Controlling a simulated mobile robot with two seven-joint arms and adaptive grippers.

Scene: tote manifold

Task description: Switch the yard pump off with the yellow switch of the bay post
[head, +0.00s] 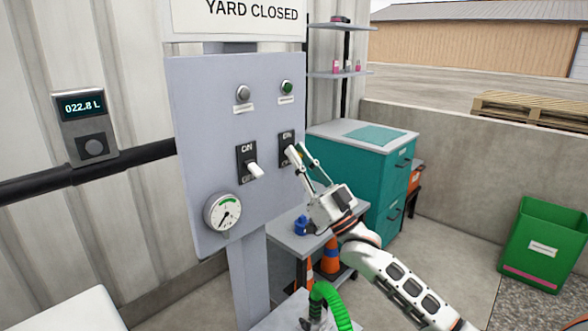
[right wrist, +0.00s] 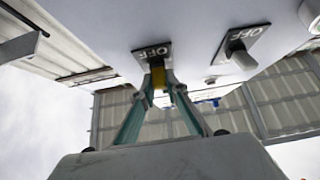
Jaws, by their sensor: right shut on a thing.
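The bay post's grey panel (head: 205,120) carries two lever switches. The yellow switch (right wrist: 158,78) is at the panel's right side, and my right gripper (head: 296,151) is shut on its lever. In the right wrist view both fingers (right wrist: 167,80) sit around the yellow lever, below a plate reading OFF. The fingers hide most of this switch in the head view, so I cannot tell its exact position. A white-levered switch (head: 256,171) is to the left, its lever tilted down; it also shows in the right wrist view (right wrist: 241,56). My left gripper is out of view.
Above the switches are a grey lamp (head: 243,93) and a green lamp (head: 287,87). A round gauge (head: 223,213) is below. A wall meter (head: 84,120) reads 022.8 L. A teal cabinet (head: 375,185) and small table (head: 290,235) stand behind my right arm.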

